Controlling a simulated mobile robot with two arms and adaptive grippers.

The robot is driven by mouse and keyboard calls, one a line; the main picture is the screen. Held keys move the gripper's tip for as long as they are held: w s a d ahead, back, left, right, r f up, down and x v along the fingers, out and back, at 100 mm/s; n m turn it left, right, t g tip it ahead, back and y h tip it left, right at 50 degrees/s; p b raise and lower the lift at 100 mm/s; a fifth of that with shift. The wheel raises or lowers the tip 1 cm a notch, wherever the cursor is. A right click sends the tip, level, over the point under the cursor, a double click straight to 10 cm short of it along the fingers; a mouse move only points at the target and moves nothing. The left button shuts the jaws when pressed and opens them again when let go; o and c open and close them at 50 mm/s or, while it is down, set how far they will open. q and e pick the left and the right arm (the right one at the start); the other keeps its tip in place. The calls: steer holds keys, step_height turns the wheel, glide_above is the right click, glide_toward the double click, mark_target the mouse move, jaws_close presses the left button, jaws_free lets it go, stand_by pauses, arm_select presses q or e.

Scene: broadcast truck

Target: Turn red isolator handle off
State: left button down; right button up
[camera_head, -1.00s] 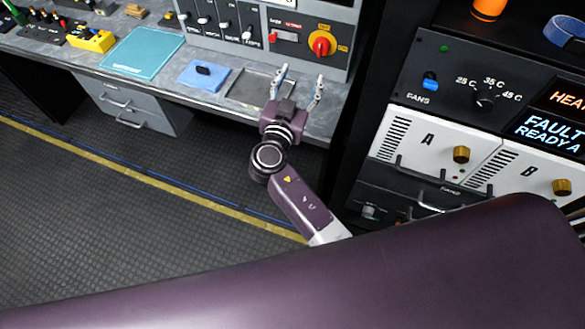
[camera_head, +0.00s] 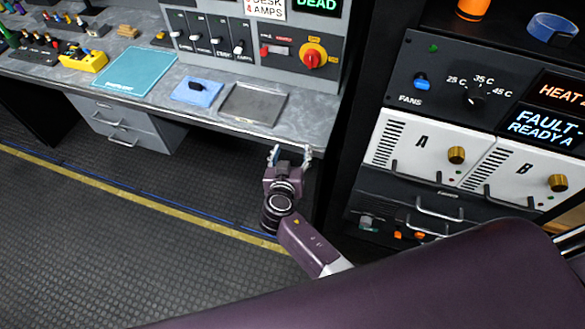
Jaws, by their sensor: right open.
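The red isolator handle (camera_head: 313,59) sits on a round yellow plate on the grey switch panel (camera_head: 270,31) at the back of the desk. The red handle looks close to upright in the picture. My right gripper (camera_head: 291,152) is open and empty, in front of the desk's front edge, below and apart from the handle. Its two pale fingertips point up towards the desk. My left gripper is not in view.
A dark rack (camera_head: 420,110) with knobs and white A and B modules stands to the right. Floor left of my arm is clear.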

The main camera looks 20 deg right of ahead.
steer(key=shift+n+g+y, duration=0.4)
steer(key=shift+n+g, duration=0.1)
steer(key=shift+g, duration=0.1)
steer(key=shift+s+f, duration=0.3)
steer(key=shift+f, duration=0.55)
steer(key=shift+s+f, duration=0.25)
steer(key=shift+f, duration=0.55)
steer(key=shift+s+f, duration=0.3)
steer(key=shift+f, duration=0.55)
steer(key=s+d+f+n+g+y+b, duration=0.1)
steer(key=s+f+n+g+y+b, duration=0.15)
steer(key=s+f, duration=0.95)
steer(key=s+d+f+n+g+y+b, duration=0.1)
steer(key=s+f+g, duration=0.2)
steer(key=s+f, duration=0.85)
steer(key=s+d+f+g+b, duration=0.1)
steer(key=s+d+f+g, duration=0.1)
steer(key=s+f, duration=0.7)
steer(key=s+d+f+n+g+y+b, duration=0.1)
steer(key=s+f, duration=0.7)
steer(key=s, duration=0.8)
steer(key=d+g+b, duration=0.1)
steer(key=d+g, duration=0.1)
steer(key=d, duration=0.1)
steer(key=shift+d+f, duration=0.25)
steer(key=shift+f, duration=0.15)
